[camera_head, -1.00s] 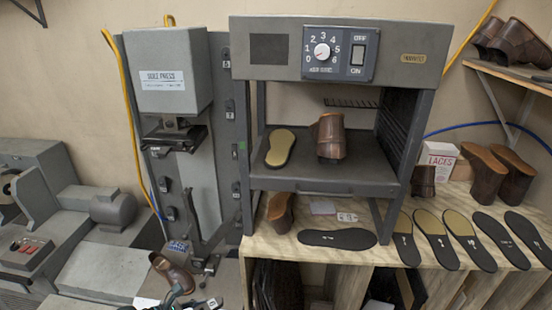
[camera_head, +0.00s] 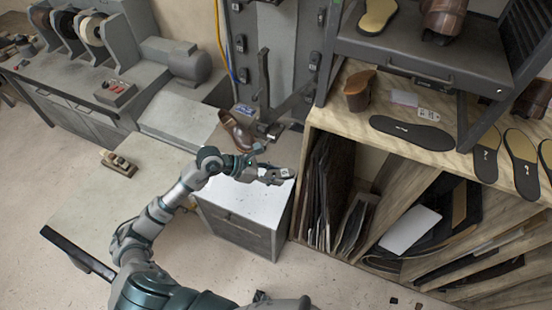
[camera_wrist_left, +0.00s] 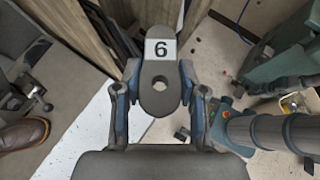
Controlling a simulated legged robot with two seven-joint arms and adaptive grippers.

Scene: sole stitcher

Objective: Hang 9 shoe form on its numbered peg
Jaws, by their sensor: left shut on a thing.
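My left gripper (camera_head: 270,176) is shut on a dark, flat, rounded shoe form (camera_head: 285,173) and holds it over the white top of a low cabinet. In the left wrist view, the form (camera_wrist_left: 160,98) stands between the two fingers (camera_wrist_left: 160,75). It has a round hole and a white label whose digit reads as 6 from this side, or 9 if turned over. Small black pegs or hooks with pale tags, such as one peg (camera_head: 240,43) and another (camera_head: 314,60), line the grey press panel behind. Their numbers are too small to read. My right gripper is not in view.
A brown shoe (camera_head: 237,132) sits by the press foot, close behind my left gripper. The low cabinet (camera_head: 240,228) is below it. A wooden rack (camera_head: 335,122) with upright boards stands to the right. A bench with a small plane-like tool (camera_head: 118,163) is at left.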

